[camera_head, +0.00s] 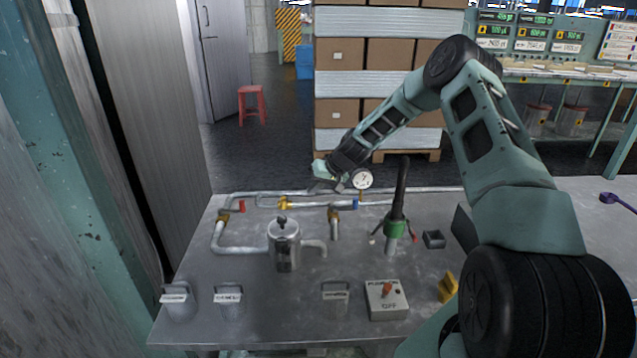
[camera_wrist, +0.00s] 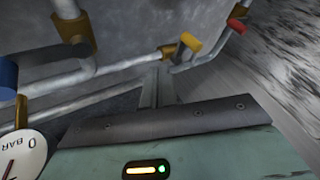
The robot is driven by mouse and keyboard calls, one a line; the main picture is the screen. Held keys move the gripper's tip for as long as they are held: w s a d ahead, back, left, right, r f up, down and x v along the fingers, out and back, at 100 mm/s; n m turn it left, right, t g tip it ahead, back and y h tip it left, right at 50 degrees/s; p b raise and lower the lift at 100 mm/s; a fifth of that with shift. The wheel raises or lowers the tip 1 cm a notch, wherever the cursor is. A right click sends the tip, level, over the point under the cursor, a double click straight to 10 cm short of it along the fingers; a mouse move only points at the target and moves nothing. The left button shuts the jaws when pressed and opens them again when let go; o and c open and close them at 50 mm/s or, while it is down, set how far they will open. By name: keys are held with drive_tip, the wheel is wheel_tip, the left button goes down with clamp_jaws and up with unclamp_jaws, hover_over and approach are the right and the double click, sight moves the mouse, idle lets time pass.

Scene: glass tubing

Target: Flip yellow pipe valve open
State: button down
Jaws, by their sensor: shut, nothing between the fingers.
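The yellow valve handle (camera_head: 284,203) sits on the metal pipe at the back of the table in the head view. In the wrist view the yellow handle (camera_wrist: 190,41) stands out from a brass fitting (camera_wrist: 169,51) on the pipe. My gripper (camera_head: 322,186) is over the back pipes, to the right of the yellow handle. In the wrist view my gripper (camera_wrist: 157,78) is shut and empty, its tips just below the brass fitting. I cannot tell whether the tips touch the pipe.
A red handle (camera_head: 241,206) is left of the yellow one and a blue handle (camera_head: 355,203) is right. A pressure gauge (camera_head: 361,179) is close to my wrist. A metal pot (camera_head: 284,243) and a switch box (camera_head: 386,299) stand nearer on the table (camera_head: 262,313).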

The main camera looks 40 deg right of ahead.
sight(284, 199)
drive_tip(key=w+a+f, duration=0.3)
drive_tip(key=w+a, duration=0.1)
drive_tip(key=a, duration=0.1)
drive_tip(key=shift+f+p, duration=0.35)
drive_tip(key=shift+p, duration=0.1)
